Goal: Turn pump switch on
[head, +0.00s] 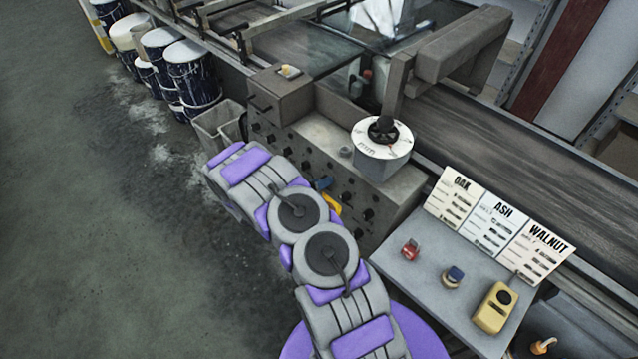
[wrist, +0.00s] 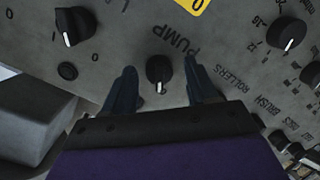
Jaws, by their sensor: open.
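The pump switch is a black rotary knob (wrist: 159,72) with a light pointer mark, beside the painted word PUMP on the grey panel (wrist: 130,45) in the wrist view. My gripper (wrist: 160,80) is open, with one dark finger on each side of the knob. A narrow gap shows on both sides, and I cannot tell whether either finger touches it. The control cabinet (head: 310,125) stands beyond my arm there.
Another black knob (wrist: 75,25) is at the left and a dial (wrist: 287,33) at the right, near the ROLLERS and BRUSH labels. A side table (head: 430,275) holds OAK, ASH and WALNUT cards (head: 503,223). Paint drums (head: 190,75) stand at the back left. The left floor is clear.

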